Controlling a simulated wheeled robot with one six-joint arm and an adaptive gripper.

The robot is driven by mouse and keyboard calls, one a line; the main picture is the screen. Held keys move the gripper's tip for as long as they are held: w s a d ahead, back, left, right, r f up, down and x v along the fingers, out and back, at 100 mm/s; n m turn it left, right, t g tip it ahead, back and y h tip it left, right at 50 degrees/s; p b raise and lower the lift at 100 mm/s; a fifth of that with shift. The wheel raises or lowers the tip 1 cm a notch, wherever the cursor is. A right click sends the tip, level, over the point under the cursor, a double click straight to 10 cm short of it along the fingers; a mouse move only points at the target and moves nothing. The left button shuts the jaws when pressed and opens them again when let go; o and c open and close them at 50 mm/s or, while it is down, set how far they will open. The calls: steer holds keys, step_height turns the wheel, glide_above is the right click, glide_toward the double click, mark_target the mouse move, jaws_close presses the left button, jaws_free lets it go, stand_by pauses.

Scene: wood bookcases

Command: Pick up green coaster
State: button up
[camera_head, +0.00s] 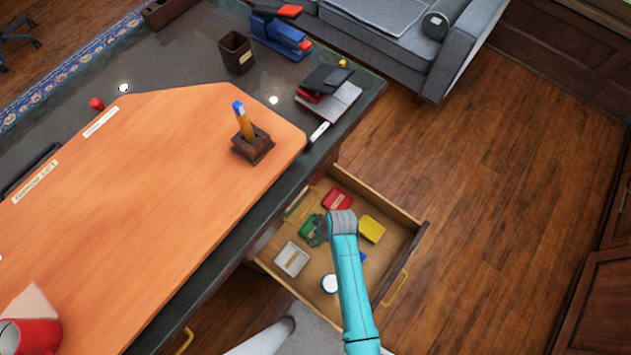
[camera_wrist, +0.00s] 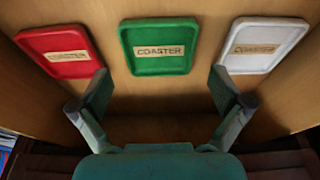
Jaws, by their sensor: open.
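The green coaster (camera_wrist: 158,62) lies flat on the drawer floor in the wrist view, with a "COASTER" label on it. It lies between a red coaster (camera_wrist: 58,52) and a white coaster (camera_wrist: 262,45). My gripper (camera_wrist: 160,88) is open and empty, its two fingers spread on either side, just short of the green coaster. In the head view the green coaster (camera_head: 307,229) is partly hidden by my gripper (camera_head: 317,238), which is over the open drawer (camera_head: 277,274).
The drawer also holds a yellow item (camera_head: 371,229), the red coaster (camera_head: 337,199), the white coaster (camera_head: 291,259) and a white round item (camera_head: 329,283). The drawer's walls surround them. The desk (camera_head: 150,170) overhangs at left; wooden floor is clear at right.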

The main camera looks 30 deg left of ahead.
steer(key=shift+x, duration=2.25)
steer(key=shift+a, duration=0.1)
steer(key=shift+c, duration=0.3)
steer(key=c, duration=0.8)
steer(key=shift+r, duration=0.1)
